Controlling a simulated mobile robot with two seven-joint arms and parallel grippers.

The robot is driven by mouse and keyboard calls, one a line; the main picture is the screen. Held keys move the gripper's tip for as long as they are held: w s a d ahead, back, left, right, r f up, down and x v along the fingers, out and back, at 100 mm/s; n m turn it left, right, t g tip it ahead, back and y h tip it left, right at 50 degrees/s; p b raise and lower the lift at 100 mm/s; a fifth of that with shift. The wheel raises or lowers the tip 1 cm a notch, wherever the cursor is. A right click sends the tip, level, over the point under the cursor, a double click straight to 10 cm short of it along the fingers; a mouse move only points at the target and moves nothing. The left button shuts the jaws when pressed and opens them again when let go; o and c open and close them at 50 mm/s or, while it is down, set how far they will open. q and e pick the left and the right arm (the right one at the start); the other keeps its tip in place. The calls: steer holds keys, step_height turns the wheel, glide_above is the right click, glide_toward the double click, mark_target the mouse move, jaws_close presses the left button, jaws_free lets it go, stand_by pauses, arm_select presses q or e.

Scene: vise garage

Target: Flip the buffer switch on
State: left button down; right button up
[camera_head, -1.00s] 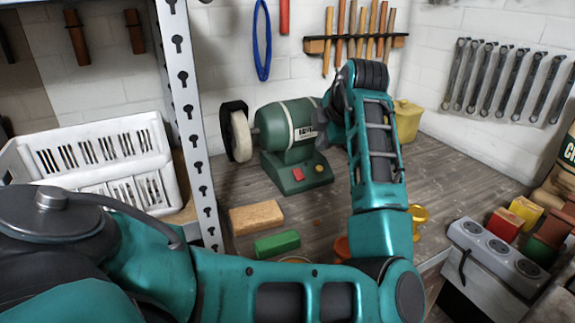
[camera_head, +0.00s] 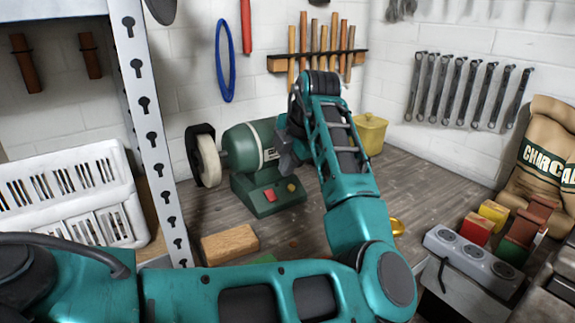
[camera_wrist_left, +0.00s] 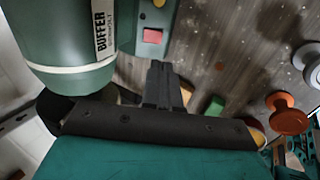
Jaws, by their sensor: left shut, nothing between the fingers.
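The buffer (camera_head: 247,145) is a dark green bench machine with a pale wheel (camera_head: 208,160) on its left. Its base carries a red switch (camera_head: 270,195) and a yellow button (camera_head: 291,187). My left gripper (camera_head: 285,160) is beside the right end of the buffer's motor, above the base. In the left wrist view the gripper (camera_wrist_left: 157,66) is shut and empty, with its tips pointing toward the red switch (camera_wrist_left: 152,36). A small gap shows between them in the picture; true contact or depth is unclear. My right gripper is out of view.
The workbench (camera_head: 425,185) also holds a tan block (camera_head: 229,244), a partly hidden green block (camera_head: 262,258) and a yellow bin (camera_head: 370,132). A metal shelf post (camera_head: 147,120) and white crate (camera_head: 75,195) stand left. A power strip (camera_head: 468,256) is at right.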

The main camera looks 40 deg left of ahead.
mark_target(273, 199)
arm_select(q)
steer(key=x, duration=1)
steer(key=shift+r+b, duration=0.1)
steer(key=shift+b, duration=0.25)
steer(key=shift+a+f, duration=0.25)
steer(key=shift+f, duration=0.2)
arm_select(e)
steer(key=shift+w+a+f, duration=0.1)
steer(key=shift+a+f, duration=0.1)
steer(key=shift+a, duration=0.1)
arm_select(q)
steer(key=shift+a+f, duration=0.1)
steer(key=shift+a, duration=0.05)
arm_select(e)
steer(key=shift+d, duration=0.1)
